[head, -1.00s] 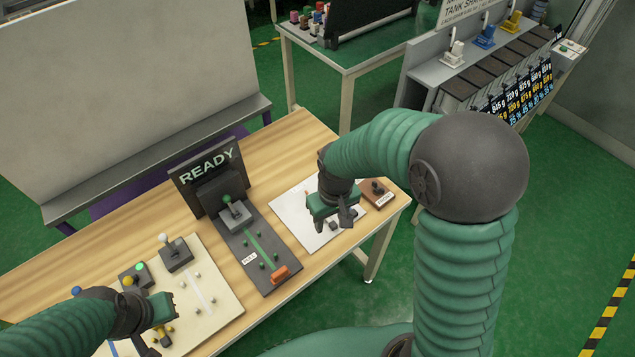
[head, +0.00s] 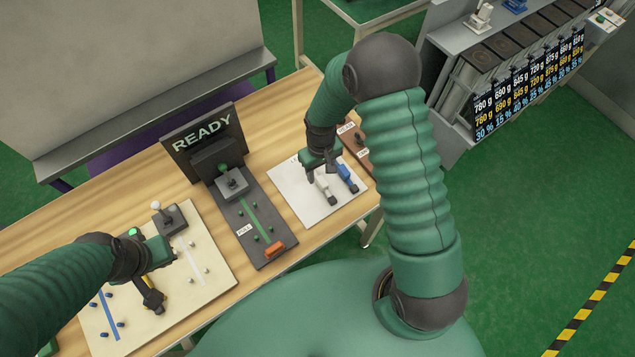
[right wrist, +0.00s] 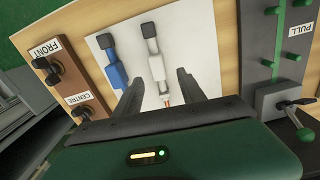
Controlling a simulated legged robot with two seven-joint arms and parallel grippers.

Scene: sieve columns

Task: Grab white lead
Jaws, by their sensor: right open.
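The white lead (head: 322,184) lies on the white sheet (head: 290,193) at the right part of the table, with a dark plug-like end toward the front. The blue lead (head: 347,176) lies beside it, to its right. My right gripper (head: 321,170) is open, pointing down over the far end of the white lead. In the right wrist view its two dark fingers (right wrist: 162,80) are spread, with the near part of the white lead (right wrist: 155,62) between them; contact cannot be told. My left gripper (head: 163,254) is over the cream board; its jaws do not show clearly.
A grey panel (head: 262,232) with a READY sign (head: 202,136) and a lever stands left of the sheet. A brown FRONT/CENTRE switch block (right wrist: 66,72) is beside the blue lead. The cream board (head: 214,285) holds pegs and a lever. Bare wood lies between board and panel.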

